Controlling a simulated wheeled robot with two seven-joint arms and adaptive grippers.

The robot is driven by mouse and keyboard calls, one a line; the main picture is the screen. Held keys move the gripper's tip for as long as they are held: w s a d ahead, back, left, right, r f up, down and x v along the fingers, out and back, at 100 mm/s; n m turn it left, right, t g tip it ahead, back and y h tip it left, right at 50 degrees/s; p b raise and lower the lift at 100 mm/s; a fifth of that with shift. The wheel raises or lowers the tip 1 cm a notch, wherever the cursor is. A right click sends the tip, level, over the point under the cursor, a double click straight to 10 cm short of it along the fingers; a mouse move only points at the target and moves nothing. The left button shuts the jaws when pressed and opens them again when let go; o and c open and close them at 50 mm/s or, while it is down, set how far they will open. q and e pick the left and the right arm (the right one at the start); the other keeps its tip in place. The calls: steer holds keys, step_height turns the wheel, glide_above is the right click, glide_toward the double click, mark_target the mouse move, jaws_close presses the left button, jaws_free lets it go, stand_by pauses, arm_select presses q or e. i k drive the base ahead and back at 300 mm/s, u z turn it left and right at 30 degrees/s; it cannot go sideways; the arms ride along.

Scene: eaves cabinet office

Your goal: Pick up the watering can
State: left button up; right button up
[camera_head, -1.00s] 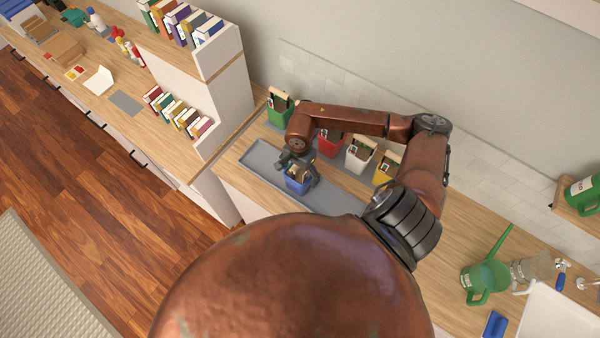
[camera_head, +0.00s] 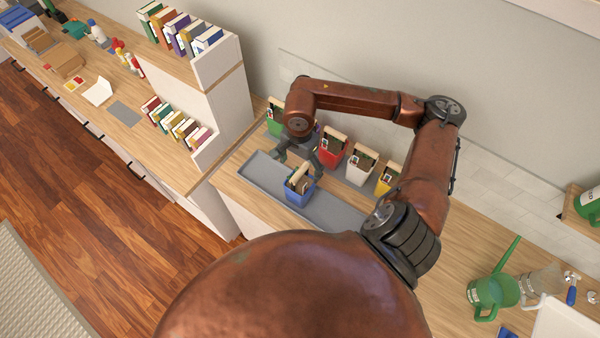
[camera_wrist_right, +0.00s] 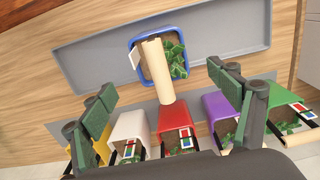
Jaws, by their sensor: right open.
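A green watering can (camera_head: 492,291) with a long spout stands on the wooden counter at the lower right of the head view, far from my grippers. A second green vessel with a white label (camera_head: 590,204) is cut off at the right edge, so I cannot tell its full shape. My right gripper (camera_head: 298,156) is open and empty, above the counter behind a blue pot (camera_head: 298,193). In the right wrist view, the open fingers (camera_wrist_right: 160,84) are spread, with the blue pot (camera_wrist_right: 174,73) beyond them, apart from both. My left gripper is not in view.
The blue pot stands on a grey tray (camera_head: 338,213). Red (camera_head: 328,156), white (camera_head: 357,174) and yellow (camera_head: 384,182) pots stand in a row behind. A clear jug (camera_head: 540,284) and a white sink (camera_head: 562,318) adjoin the can. Bookshelves (camera_head: 222,92) stand left.

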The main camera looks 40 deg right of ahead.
mark_target(495, 291)
steer(key=k, duration=2)
